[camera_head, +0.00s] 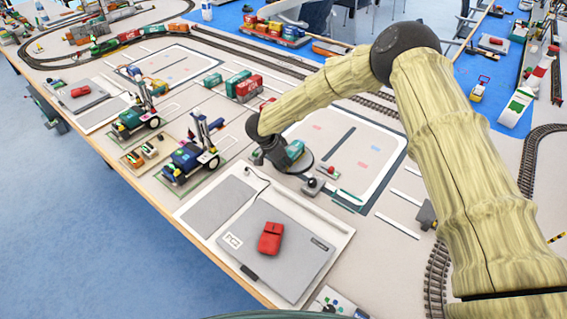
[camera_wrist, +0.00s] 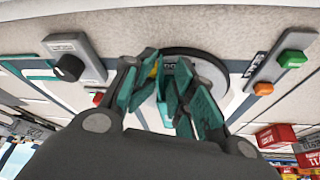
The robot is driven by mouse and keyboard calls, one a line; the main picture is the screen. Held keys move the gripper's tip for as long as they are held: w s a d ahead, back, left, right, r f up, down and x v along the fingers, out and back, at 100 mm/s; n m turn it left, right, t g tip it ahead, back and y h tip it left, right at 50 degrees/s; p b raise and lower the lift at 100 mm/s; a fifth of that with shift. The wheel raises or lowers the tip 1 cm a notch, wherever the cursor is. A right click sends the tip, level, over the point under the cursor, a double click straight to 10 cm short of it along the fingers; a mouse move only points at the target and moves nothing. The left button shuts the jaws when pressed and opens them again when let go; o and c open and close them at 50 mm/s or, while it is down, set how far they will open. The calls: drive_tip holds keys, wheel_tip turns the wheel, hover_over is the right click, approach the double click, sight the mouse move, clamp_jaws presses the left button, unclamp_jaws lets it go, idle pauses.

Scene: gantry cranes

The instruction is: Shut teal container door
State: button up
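The teal container (camera_head: 295,149) stands on a dark round disc (camera_head: 303,162) on the table, beside my gripper (camera_head: 272,152) in the head view. My gripper hides part of it. In the wrist view, teal panels (camera_wrist: 183,78) show around and between the fingers of my gripper (camera_wrist: 166,82), above the grey disc (camera_wrist: 222,68). The fingers are apart, with a gap between them. Which teal pieces are the door, and whether they touch the fingers, I cannot tell.
A control box with green and orange buttons (camera_wrist: 293,58) and one with a black knob (camera_wrist: 68,67) flank the disc. Blue (camera_head: 190,155) and green (camera_head: 133,120) gantry cranes stand left. A grey panel with a red block (camera_head: 270,238) lies in front.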

drive_tip(key=shift+s+a+f, duration=0.15)
drive_tip(key=shift+s+f, duration=0.2)
drive_tip(key=shift+s, duration=0.05)
drive_tip(key=shift+a+r, duration=0.2)
drive_tip(key=shift+r, duration=0.35)
drive_tip(key=v, duration=1.1)
drive_tip(key=shift+w+d+r, duration=0.25)
drive_tip(key=shift+w+d, duration=0.05)
